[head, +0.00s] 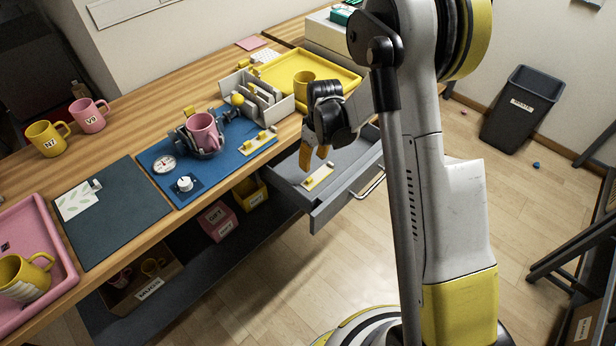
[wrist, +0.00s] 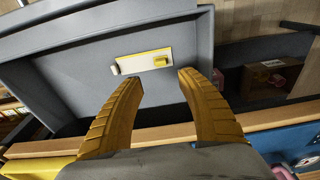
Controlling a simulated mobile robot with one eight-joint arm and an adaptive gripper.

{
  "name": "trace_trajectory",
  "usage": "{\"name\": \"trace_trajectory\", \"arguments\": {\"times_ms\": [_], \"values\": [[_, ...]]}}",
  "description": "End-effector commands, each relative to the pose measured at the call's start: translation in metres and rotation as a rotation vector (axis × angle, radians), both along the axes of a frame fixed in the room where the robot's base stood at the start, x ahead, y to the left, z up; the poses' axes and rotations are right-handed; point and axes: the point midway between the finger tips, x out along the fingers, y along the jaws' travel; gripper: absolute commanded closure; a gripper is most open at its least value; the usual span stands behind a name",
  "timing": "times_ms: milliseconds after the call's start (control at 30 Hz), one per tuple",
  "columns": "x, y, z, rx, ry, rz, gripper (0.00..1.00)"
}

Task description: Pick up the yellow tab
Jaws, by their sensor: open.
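A pale strip (wrist: 138,64) with a yellow edge lies on the floor of the open grey drawer (wrist: 85,85). A small yellow tab (wrist: 161,61) stands near one end of the strip, and a small white piece is at the other end. The strip also shows in the head view (head: 320,176). My gripper (head: 314,155) is over the drawer, pointing down. In the wrist view its yellow fingers (wrist: 160,78) are apart and empty, with the tab just beyond the fingertips, between their lines. I see no contact.
The drawer walls (head: 335,207) surround the strip. A similar strip (head: 260,143) lies on the blue mat (head: 225,168), near a pink mug (head: 204,132) in a press. A yellow tray (head: 335,75) with a yellow mug stands behind. Clear floor lies right of the drawer.

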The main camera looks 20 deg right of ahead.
Motion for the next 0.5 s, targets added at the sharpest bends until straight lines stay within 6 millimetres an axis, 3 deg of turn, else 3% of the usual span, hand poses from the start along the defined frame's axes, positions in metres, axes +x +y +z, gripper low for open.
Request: {"name": "trace_trajectory", "arguments": {"times_ms": [333,500], "values": [[0.005,0.003,-0.051,0.001,0.003,0.002,0.55],[0.007,0.004,-0.064,0.001,0.003,0.002,0.55]]}}
